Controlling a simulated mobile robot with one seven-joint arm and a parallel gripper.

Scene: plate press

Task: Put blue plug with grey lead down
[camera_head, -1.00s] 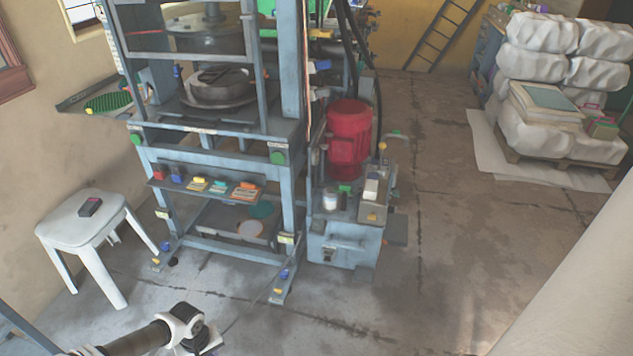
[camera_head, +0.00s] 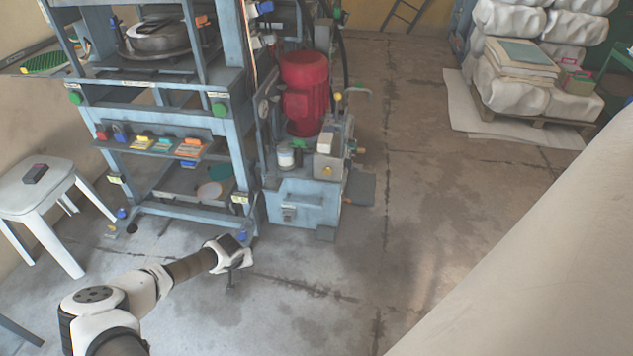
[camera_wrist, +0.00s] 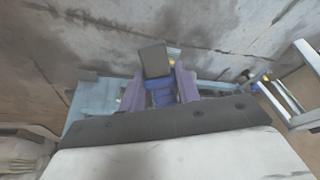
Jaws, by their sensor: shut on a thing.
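My gripper (camera_wrist: 160,84) is shut on the blue plug (camera_wrist: 162,97) in the wrist view. The plug's blue body sits between the two purple-looking fingers, and a dark grey block (camera_wrist: 154,60) stands at its far end. I cannot make out the grey lead clearly. In the head view my gripper (camera_head: 233,268) is at the end of the outstretched arm, in front of the press frame's right foot. The plug is too small to tell there.
The blue press frame (camera_head: 150,91) stands ahead, with the red motor (camera_head: 305,90) and its pump tank (camera_head: 300,205) to its right. A white stool (camera_head: 60,185) with a dark block (camera_head: 35,173) is at left. Open concrete floor (camera_head: 425,180) lies right of the tank.

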